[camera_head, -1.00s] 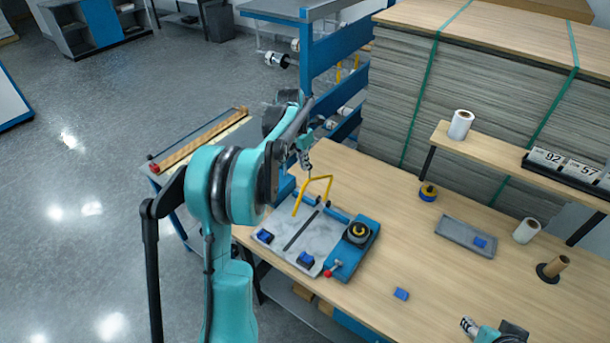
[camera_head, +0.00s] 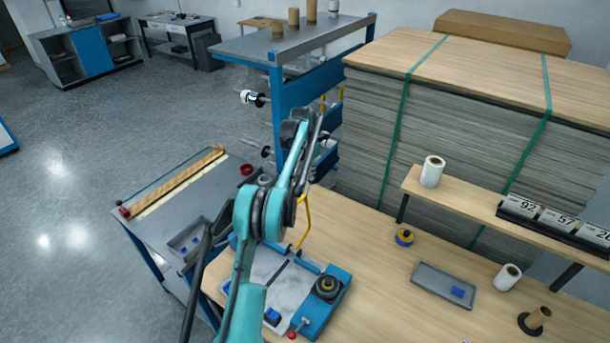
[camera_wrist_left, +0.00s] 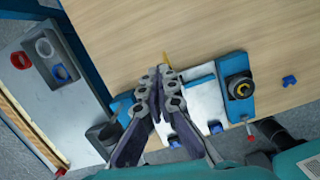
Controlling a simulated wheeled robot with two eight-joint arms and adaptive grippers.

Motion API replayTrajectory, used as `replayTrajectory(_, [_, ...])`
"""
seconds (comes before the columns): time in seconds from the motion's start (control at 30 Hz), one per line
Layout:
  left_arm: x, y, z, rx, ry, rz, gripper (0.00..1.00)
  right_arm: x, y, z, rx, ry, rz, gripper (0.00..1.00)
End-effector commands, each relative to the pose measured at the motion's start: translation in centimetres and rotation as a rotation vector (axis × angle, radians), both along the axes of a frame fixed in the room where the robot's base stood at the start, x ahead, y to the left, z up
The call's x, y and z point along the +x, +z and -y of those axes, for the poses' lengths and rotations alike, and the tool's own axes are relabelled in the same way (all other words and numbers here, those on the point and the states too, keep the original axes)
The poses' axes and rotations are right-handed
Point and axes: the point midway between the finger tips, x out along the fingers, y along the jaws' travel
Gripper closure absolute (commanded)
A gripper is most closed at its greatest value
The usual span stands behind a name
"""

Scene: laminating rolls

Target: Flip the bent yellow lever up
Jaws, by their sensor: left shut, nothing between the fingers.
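The bent yellow lever (camera_head: 307,214) rises from the far side of a blue and grey bench device (camera_head: 315,318). My left arm hides part of it in the head view. In the left wrist view only a short yellow piece of the lever (camera_wrist_left: 166,58) shows, just beyond the fingertips. My right gripper is not clearly in view.
A black knob (camera_head: 327,286) sits on the device's right part. A grey side table (camera_head: 165,222) stands left, a blue rack (camera_head: 277,110) behind. The wooden tabletop (camera_head: 375,290) between is clear.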

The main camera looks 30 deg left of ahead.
Motion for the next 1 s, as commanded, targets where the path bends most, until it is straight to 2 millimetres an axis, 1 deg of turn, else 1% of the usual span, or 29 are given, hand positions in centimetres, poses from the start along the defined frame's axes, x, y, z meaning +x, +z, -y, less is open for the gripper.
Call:
replayTrajectory(0.1, [1.1,-0.4,0.1,0.000,-0.001,0.000,1.00,0.0,0.5,0.0,0.000,0.000,0.000,0.60])
replayTrajectory(0.33, [2.3,-1.0,0.2,0.000,-0.001,0.001,1.00,0.0,0.8,0.0,0.000,0.000,0.000,0.60])
replayTrajectory(0.87, [2.7,-1.4,0.3,0.000,-0.002,0.005,1.00,0.0,0.8,0.0,0.000,0.000,0.000,0.60])
replayTrajectory(1.0, [2.5,-0.7,0.3,0.000,-0.002,0.005,1.00,0.0,0.8,0.0,0.000,0.000,0.000,0.60])
